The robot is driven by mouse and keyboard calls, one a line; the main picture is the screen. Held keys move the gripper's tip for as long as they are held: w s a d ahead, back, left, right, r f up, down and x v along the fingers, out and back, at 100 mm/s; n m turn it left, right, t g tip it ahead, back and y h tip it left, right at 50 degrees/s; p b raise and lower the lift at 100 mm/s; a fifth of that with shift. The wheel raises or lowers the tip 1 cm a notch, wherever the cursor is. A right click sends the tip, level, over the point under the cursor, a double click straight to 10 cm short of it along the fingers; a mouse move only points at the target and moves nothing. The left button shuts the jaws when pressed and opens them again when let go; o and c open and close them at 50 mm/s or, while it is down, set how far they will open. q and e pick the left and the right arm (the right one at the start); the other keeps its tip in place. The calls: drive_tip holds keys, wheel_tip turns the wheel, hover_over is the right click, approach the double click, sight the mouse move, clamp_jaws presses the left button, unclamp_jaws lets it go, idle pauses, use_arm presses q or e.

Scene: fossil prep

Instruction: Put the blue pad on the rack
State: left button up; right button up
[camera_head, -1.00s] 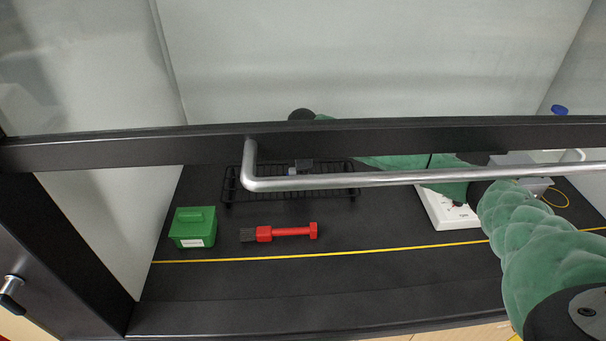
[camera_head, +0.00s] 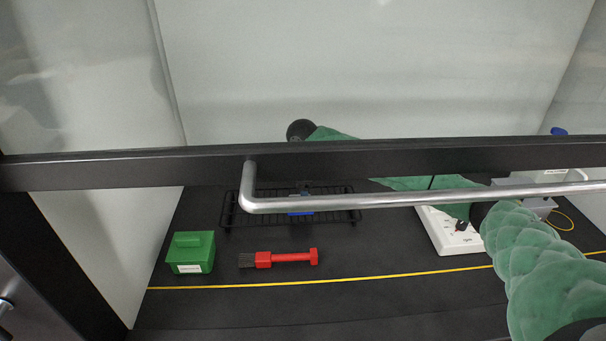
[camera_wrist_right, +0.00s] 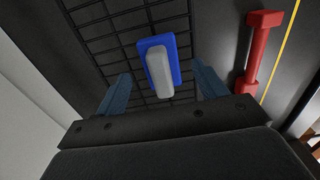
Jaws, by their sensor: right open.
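The blue pad (camera_wrist_right: 173,47), with a pale grey grip block on it, lies over the black wire rack (camera_wrist_right: 105,25) in the right wrist view and appears to rest on it. In the head view the pad (camera_head: 300,212) shows partly behind the silver handle bar, within the outline of the rack (camera_head: 232,214). My right gripper (camera_wrist_right: 162,76) is open, its two blue-grey fingers apart on either side of the pad's near end, not touching the grip block. In the head view that gripper is mostly hidden behind the sash. My left gripper is not in view.
The dark sash frame (camera_head: 420,157) and its silver handle bar (camera_head: 400,198) cross in front of my right arm. A white device (camera_head: 445,235) is at right.

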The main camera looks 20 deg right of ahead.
wheel_tip(320, 180, up, 8)
drive_tip(key=b, duration=0.2)
drive_tip(key=shift+f+b, duration=0.1)
drive_tip(key=shift+b, duration=0.2)
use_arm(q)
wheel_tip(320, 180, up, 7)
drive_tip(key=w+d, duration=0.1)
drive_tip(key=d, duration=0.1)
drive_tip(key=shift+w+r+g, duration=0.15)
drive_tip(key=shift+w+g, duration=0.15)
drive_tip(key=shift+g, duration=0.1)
use_arm(e)
drive_tip(key=shift+r, duration=0.55)
